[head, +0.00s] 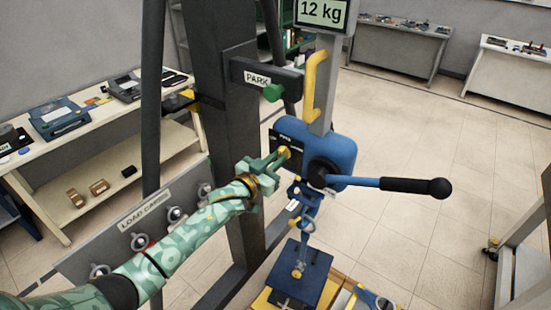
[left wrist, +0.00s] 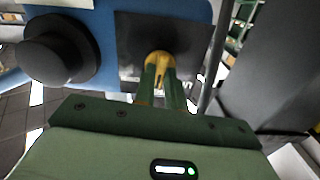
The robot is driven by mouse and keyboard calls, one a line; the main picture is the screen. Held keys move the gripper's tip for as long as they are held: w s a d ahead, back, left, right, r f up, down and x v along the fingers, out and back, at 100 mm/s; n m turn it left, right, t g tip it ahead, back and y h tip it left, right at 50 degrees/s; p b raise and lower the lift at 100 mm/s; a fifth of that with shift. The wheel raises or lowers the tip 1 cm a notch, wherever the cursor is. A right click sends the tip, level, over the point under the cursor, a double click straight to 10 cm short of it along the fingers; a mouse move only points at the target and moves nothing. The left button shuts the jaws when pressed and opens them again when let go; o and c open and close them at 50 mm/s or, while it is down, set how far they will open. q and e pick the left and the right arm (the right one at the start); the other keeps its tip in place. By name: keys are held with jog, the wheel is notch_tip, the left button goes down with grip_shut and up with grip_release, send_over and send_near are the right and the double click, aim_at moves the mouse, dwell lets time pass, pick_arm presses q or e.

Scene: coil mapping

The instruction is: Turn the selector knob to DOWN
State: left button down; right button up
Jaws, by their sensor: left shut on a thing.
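The yellow selector knob (left wrist: 158,60) sits on a dark plate (left wrist: 190,38) on the side of the blue hoist body (head: 335,150). In the head view the knob (head: 284,152) is mostly hidden by my gripper. My left gripper (head: 280,157) comes in from the left and is shut on the knob; its fingers also show around the knob in the left wrist view (left wrist: 160,85). The lettering on the plate is too small or covered to read, so the setting cannot be told. My right gripper is not in view.
A blue lever with a black grip (head: 405,185) sticks out right of the hoist. A dark post (head: 220,120) with a PARK bracket (head: 262,78) stands behind. A display (head: 322,12) reads 12 kg.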

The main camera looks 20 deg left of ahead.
pick_arm(q)
jog(key=shift+m, duration=3.4)
jog(key=c, duration=1.5)
grip_release()
jog(key=shift+o, duration=0.2)
jog(key=v, duration=1.6)
jog(key=shift+s+b, duration=0.2)
jog(key=shift+b, duration=0.25)
